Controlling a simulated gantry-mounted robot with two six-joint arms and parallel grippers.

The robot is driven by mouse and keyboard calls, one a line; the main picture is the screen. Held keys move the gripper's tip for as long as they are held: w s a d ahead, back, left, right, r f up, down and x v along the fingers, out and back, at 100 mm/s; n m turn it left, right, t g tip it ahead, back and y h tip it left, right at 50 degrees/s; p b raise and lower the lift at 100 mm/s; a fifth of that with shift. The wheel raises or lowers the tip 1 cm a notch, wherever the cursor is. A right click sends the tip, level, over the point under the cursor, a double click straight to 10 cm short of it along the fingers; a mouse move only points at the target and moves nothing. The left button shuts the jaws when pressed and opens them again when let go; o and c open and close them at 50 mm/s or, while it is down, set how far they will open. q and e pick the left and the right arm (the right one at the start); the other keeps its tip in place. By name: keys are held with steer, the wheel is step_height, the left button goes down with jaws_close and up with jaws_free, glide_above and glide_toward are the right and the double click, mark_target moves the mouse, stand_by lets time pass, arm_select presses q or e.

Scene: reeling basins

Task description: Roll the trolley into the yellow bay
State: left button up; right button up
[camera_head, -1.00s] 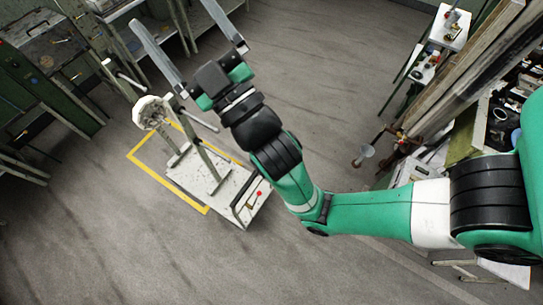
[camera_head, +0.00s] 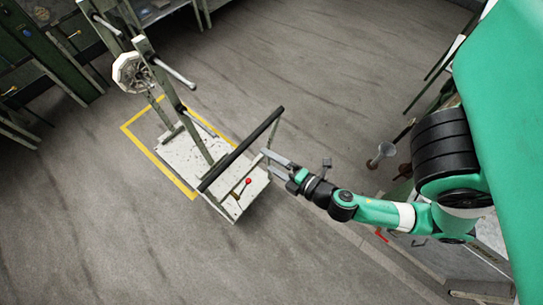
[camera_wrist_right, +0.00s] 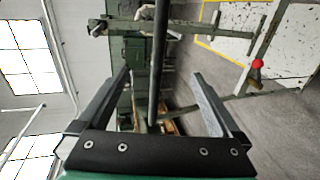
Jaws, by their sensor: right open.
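The trolley has a speckled white deck (camera_head: 183,151), grey-green posts, a white wheel (camera_head: 131,72) and a dark handle bar (camera_head: 240,150). Its far part lies inside the yellow bay outline (camera_head: 160,165); its near end sticks out beyond it, toward the lower right. My right gripper (camera_head: 267,162) is open, beside the handle bar on its right. In the right wrist view the bar (camera_wrist_right: 157,75) shows between the two spread fingers, with no finger seen closed on it. A red-knobbed lever (camera_head: 247,182) stands on the deck's near end. My left gripper is out of view.
Green cabinets (camera_head: 45,50) and benches stand at the upper left. The grey floor in front and to the left of the trolley is clear.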

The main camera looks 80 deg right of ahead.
mark_target(247, 147)
steer(key=p+x, duration=0.1)
steer(key=x, duration=0.2)
steer(key=p+x, duration=0.2)
steer(key=x, duration=0.2)
steer(key=p+x, duration=0.1)
steer(key=x, duration=0.2)
steer(key=shift+w+d+r, duration=0.15)
steer(key=shift+w+d, duration=0.1)
steer(key=shift+w, duration=0.15)
steer(key=shift+x, duration=0.8)
steer(key=shift+c, duration=0.3)
jaws_close()
